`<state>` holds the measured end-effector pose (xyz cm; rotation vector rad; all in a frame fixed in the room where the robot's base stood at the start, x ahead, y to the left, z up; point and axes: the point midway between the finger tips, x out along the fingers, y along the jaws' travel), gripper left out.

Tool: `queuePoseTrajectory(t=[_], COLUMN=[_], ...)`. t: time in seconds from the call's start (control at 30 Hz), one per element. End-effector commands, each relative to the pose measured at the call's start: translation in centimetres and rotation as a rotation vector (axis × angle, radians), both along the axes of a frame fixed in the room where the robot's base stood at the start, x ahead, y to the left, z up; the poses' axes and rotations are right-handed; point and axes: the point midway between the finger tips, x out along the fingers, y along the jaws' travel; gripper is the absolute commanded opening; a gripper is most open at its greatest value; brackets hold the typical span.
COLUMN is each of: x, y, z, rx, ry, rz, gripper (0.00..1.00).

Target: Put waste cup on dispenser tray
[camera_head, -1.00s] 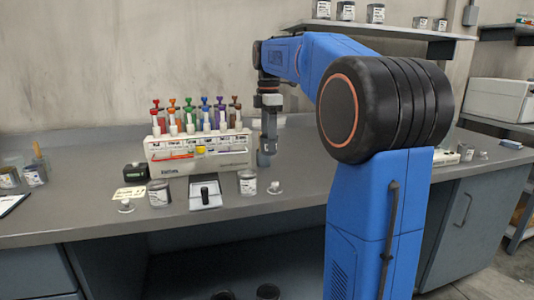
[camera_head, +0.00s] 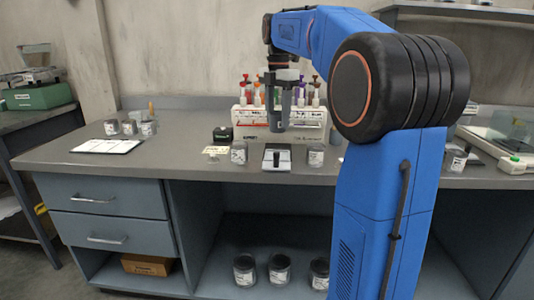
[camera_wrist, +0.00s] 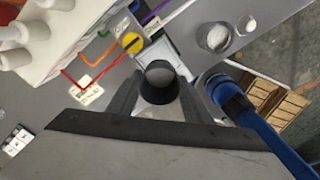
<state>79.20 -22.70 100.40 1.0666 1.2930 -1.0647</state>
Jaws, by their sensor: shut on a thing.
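My gripper (camera_head: 280,128) is shut on a dark grey waste cup (camera_wrist: 160,82), held upright between the fingers in the wrist view. In the head view the gripper hangs in front of the white dispenser (camera_head: 250,122), and I cannot separate the cup from the fingers there. A pale flat plate with a black piece on it, seemingly the dispenser tray (camera_head: 269,162), lies on the bench in front of the dispenser, below the gripper. In the wrist view a pale surface (camera_wrist: 176,58) shows beside and partly behind the cup. The dispenser (camera_wrist: 62,42) is at the upper left there.
Labelled tins stand left (camera_head: 239,153) and right (camera_head: 316,156) of the plate. A small black-and-green device (camera_head: 222,134) and a card (camera_head: 215,150) are to the left. Bench between is clear.

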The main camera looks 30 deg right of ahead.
Motion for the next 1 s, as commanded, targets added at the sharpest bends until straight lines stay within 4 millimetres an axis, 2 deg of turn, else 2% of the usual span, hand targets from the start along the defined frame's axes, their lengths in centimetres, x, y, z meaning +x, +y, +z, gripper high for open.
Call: queuePoseTrajectory(t=[0.2,0.47,0.7,1.0], x=[-0.1,-0.1,-0.1,0.0], y=[0.0,0.0,0.0,0.0], z=[-3.5,-5.2,-8.3,-8.8], rx=[0.0,0.001,0.001,0.0], ry=[0.003,0.001,0.002,0.001], rz=[-0.001,-0.001,-0.002,-0.002], gripper=[0.23,0.23,0.23,0.23])
